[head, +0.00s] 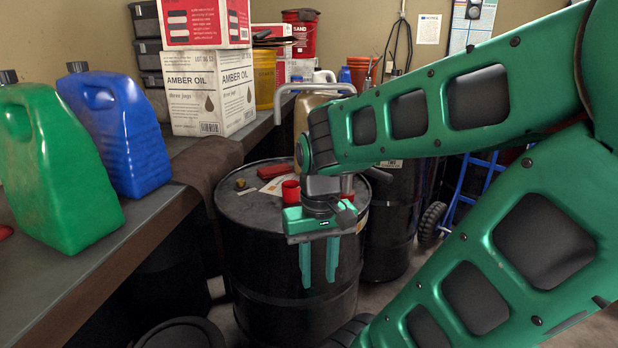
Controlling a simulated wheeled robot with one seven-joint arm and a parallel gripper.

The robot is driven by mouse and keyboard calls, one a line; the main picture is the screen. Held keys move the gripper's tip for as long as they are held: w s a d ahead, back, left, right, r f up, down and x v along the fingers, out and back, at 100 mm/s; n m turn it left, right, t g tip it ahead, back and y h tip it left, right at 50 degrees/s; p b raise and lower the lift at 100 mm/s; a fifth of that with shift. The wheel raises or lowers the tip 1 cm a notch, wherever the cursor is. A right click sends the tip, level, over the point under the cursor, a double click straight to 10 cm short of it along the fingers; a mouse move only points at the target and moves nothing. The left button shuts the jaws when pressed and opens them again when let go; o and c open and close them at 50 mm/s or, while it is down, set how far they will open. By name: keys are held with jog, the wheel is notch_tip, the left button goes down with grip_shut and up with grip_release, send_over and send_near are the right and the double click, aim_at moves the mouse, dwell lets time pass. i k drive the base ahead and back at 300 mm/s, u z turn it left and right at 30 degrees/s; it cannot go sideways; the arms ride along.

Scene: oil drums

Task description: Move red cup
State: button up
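A small red cup (290,192) stands upright on the top of a black oil drum (255,208), just behind and left of my gripper's body, which hides its lower right part. My gripper (319,278) points downward in front of the drum's side, nearer the camera than the cup. Its two green fingers are apart, with only the black drum showing between them. A darker red object (347,186) shows partly behind my gripper; I cannot tell what it is.
The drum top also holds a small yellow-brown item (240,184) and papers (272,184). A workbench (140,220) at left carries a green jug (55,170), a blue jug (118,130) and an amber oil box (208,92). Another dark drum (392,225) stands behind right.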

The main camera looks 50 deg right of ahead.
aim_at(291, 192)
jog(key=k, duration=1.05)
jog(key=z, duration=0.75)
jog(key=i, duration=1.55)
